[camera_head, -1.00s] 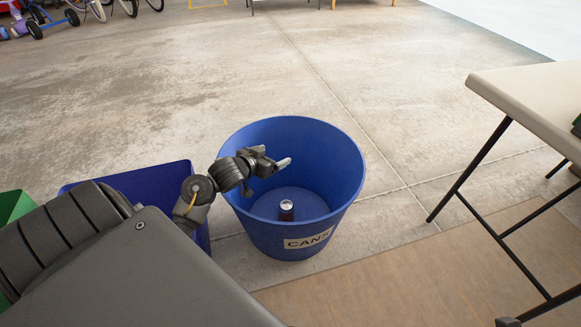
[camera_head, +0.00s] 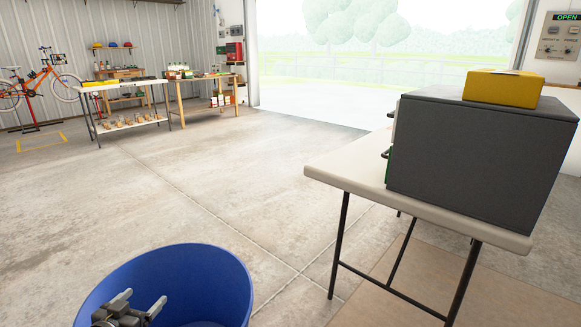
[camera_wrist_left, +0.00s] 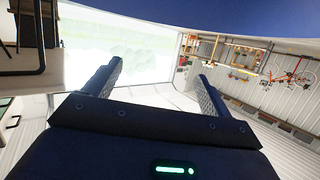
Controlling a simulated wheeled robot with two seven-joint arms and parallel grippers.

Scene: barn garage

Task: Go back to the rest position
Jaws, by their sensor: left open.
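My left gripper (camera_head: 140,302) is at the bottom left of the head view, over the inside of a blue bin (camera_head: 218,280). Its two fingers are apart with nothing between them. In the left wrist view the gripper (camera_wrist_left: 158,72) also shows spread, empty fingers. A blue surface (camera_wrist_left: 200,14), likely the bin's wall, crosses the top of that view. The bin's floor is mostly cut off, and no can shows inside it now. My right gripper is not in view.
A pale table (camera_head: 345,177) with a dark grey box (camera_head: 480,160) and a yellow case (camera_head: 503,87) stands at the right. Concrete floor (camera_head: 150,200) beyond the bin is clear. Workbenches (camera_head: 130,122) and a bicycle (camera_head: 38,85) stand far back left.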

